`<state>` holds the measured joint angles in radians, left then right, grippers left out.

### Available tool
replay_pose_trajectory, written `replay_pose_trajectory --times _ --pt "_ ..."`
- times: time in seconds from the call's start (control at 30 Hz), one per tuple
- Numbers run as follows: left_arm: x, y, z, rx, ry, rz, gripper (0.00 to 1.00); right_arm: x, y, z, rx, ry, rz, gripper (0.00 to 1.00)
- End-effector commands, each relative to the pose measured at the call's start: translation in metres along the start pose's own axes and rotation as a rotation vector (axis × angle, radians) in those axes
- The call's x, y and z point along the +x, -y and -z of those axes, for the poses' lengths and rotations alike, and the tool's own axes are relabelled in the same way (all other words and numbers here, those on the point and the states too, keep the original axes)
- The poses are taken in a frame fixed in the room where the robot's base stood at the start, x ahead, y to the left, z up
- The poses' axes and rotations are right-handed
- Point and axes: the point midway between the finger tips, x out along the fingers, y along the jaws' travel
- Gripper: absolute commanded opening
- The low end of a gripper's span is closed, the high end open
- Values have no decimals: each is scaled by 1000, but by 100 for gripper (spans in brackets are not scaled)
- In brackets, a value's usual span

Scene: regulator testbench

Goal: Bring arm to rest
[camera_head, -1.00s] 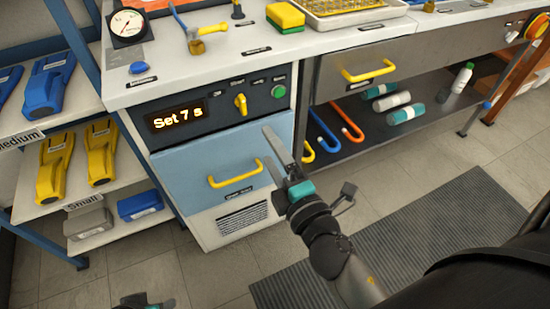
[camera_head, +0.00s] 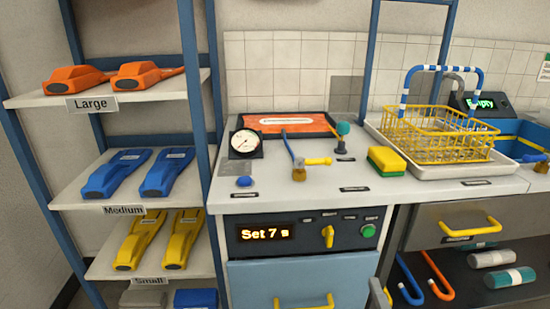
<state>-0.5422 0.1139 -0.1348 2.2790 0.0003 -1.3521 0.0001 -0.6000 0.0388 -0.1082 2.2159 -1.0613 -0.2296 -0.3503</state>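Only what looks like a grey fingertip of my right gripper (camera_head: 379,294) shows at the bottom edge, in front of the bench to the right of the yellow drawer handle (camera_head: 304,303). The rest of that gripper and arm is out of frame, so its opening is hidden. My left gripper is not in view. The blue drawer front (camera_head: 285,279) looks shut under the control panel (camera_head: 305,233), whose display reads "Set 7 s".
A shelf rack (camera_head: 187,95) at left holds orange, blue and yellow regulators. Coloured hooks and bottles lie on the lower shelf at right.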

Motion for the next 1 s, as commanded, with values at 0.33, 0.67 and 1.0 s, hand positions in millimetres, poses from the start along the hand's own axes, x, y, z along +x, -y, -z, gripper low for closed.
replay_pose_trajectory --times 0.33,0.67,1.0 --pt "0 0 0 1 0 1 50 -27 87 -54 670 439 393 95" --pt "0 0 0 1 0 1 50 -95 156 -27 1010 723 836 95" --pt "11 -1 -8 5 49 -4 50 -111 177 -21 1023 802 949 95"
